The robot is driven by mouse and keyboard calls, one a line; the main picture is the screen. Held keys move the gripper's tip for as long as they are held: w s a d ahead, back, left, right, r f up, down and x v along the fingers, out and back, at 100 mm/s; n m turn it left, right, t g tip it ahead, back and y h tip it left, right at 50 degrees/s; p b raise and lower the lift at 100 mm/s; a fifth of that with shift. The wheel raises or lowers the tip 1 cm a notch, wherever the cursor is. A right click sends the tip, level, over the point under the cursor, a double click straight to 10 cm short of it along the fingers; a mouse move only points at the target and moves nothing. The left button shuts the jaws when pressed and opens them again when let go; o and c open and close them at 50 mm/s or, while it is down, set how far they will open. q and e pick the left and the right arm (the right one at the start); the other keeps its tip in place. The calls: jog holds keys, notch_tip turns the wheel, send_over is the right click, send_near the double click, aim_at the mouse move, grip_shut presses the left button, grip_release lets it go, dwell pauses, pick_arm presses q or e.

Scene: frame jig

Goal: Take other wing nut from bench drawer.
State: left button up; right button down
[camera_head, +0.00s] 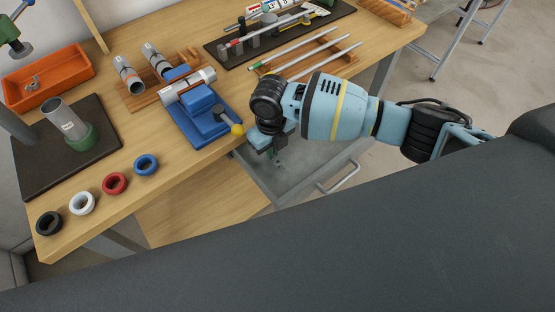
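The bench drawer (325,160) is pulled open under the bench's front edge, with its grey floor partly showing and its handle at the front. My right gripper (278,160) points down over the drawer, near its bench-side end. Its fingers are small and partly hidden by the wrist, so I cannot tell whether they are open or shut. No wing nut can be made out clearly in the drawer. A small metal piece, perhaps a wing nut (33,83), lies in the orange tray (50,78) at the left. My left gripper is not in view.
A blue vise-like fixture (204,114) with a yellow knob stands close to my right wrist. Several coloured rings and a dark mat (36,170) with a grey cylinder in a green base (66,122) lie at the left. Wooden racks hold tubes and rods.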

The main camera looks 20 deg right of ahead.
jog(key=shift+r, duration=0.1)
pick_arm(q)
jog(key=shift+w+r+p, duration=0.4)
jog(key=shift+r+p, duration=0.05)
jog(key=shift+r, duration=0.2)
pick_arm(e)
notch_tip(320, 180, up, 18)
